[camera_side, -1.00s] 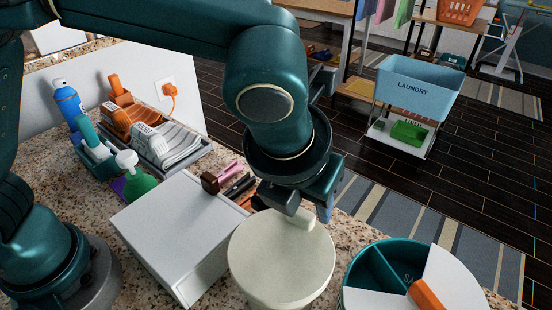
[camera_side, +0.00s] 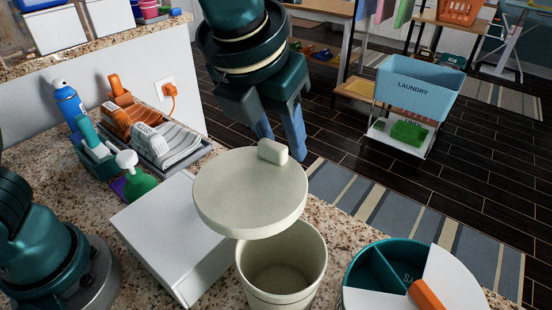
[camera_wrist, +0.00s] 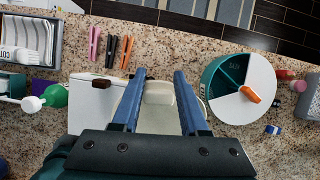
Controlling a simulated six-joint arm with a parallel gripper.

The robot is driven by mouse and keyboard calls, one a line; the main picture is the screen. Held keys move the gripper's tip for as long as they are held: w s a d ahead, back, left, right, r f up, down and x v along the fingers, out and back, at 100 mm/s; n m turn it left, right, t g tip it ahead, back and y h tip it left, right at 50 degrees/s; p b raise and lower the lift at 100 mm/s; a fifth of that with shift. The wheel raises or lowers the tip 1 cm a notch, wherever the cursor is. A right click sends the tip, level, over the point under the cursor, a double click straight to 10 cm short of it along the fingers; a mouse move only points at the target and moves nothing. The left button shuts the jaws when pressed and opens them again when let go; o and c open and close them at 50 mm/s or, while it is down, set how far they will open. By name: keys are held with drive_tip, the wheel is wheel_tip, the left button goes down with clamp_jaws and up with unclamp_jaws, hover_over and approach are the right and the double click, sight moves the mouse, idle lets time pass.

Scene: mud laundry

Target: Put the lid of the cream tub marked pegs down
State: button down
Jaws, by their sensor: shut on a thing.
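The cream tub (camera_side: 280,292) stands open on the counter in the side view, its inside showing. Its round cream lid (camera_side: 248,198) hangs in the air above and a little left of the tub, apart from it and slightly tilted. My gripper (camera_side: 281,148) is shut on the lid's small knob (camera_side: 272,151), with blue fingers on either side. In the wrist view my gripper (camera_wrist: 160,76) has the knob (camera_wrist: 158,97) between its fingers, and the gripper body hides much of the lid. No marking on the tub can be read.
A white box (camera_side: 165,232) stands left of the tub. A round teal sectioned container (camera_side: 357,285) with a white part-cover stands right. Pink, black and orange pegs (camera_wrist: 110,48) lie beyond the box. A green bottle (camera_side: 138,182) and tray (camera_side: 168,160) stand back left.

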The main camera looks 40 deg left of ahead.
drive_tip(key=w+a+r, duration=0.1)
drive_tip(key=a+r, duration=0.2)
drive_tip(key=a, duration=0.3)
drive_tip(key=w+d+f+m, duration=0.15)
drive_tip(key=w+f, duration=0.25)
drive_tip(key=w, duration=0.4)
hover_over(337, 209)
drive_tip(key=shift+n, duration=0.25)
wheel_tip(337, 209, down, 13)
drive_tip(key=shift+f, duration=2.15)
drive_tip(key=shift+f, duration=0.1)
drive_tip(key=shift+c, duration=2.1)
unclamp_jaws()
